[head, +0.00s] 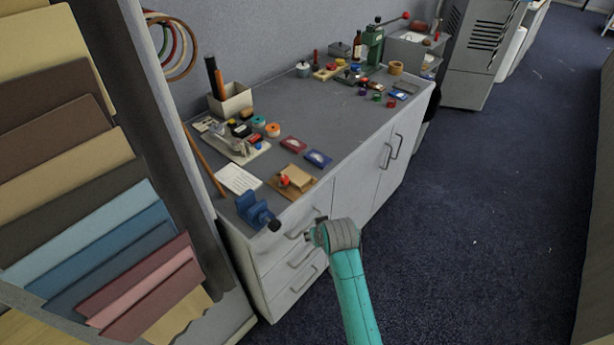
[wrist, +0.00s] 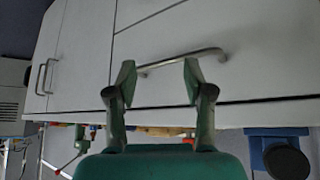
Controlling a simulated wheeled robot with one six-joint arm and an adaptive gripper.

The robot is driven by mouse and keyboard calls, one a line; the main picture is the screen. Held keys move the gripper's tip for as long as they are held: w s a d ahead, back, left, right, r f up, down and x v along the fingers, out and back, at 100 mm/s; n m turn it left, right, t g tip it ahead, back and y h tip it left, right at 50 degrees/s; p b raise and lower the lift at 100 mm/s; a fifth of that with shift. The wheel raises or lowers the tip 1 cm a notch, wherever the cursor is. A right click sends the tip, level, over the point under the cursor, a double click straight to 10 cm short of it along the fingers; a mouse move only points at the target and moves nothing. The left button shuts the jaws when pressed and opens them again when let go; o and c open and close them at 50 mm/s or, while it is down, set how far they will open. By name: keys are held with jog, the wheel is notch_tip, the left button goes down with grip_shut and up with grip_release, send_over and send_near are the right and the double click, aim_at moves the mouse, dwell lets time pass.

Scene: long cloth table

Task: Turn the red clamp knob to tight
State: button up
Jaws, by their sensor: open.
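The red knob (head: 284,181) sits at the left end of a small tan wooden fixture on a brown board (head: 307,190), near the front edge of the grey cabinet top. My gripper (head: 310,236) is off the front of the cabinet, below and to the right of the knob and apart from it. In the wrist view, my gripper (wrist: 158,78) is open and empty, its two fingers spread in front of a drawer handle (wrist: 182,60). The wrist picture appears upside down, with the cabinet top along its lower part. I cannot clearly make out the red knob there.
A blue vise (head: 255,210) stands at the near corner; it also shows in the wrist view (wrist: 285,155). The floor (head: 480,200) to the right is clear.

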jog(key=w+a+r+g, duration=0.1)
jog(key=w+a+r, duration=0.3)
jog(key=w+r, duration=0.45)
jog(key=n+g, duration=0.2)
send_near(284, 178)
jog(key=x, duration=0.9)
grip_shut()
